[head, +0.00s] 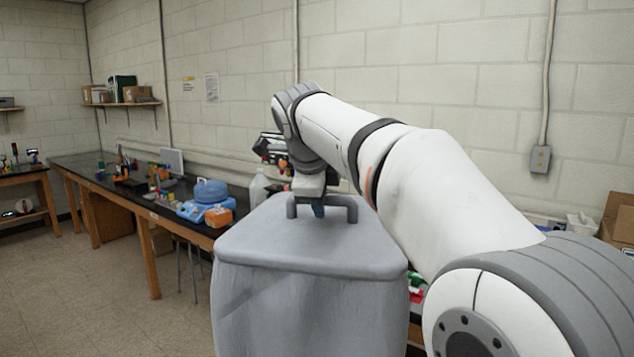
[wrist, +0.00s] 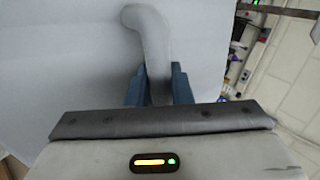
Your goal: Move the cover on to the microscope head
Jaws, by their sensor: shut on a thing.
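The cover is a large grey, box-like shell (head: 310,300) with a flat top and a handle (head: 352,208) on it. It fills the lower middle of the head view. My gripper (head: 318,208) comes down from above and is shut on the handle. In the wrist view, the blue fingers (wrist: 159,85) stand on both sides of the handle bar (wrist: 150,35), and the cover's pale top (wrist: 60,60) fills most of the picture. The microscope head cannot be seen; the cover and my arm block much of the view. I cannot tell what is under the cover.
A long dark bench (head: 120,195) runs along the wall, with a blue container (head: 210,192), an orange box (head: 218,216) and small items on it. A cardboard box (head: 618,222) stands at the right edge. The floor (head: 90,290) at the left is clear.

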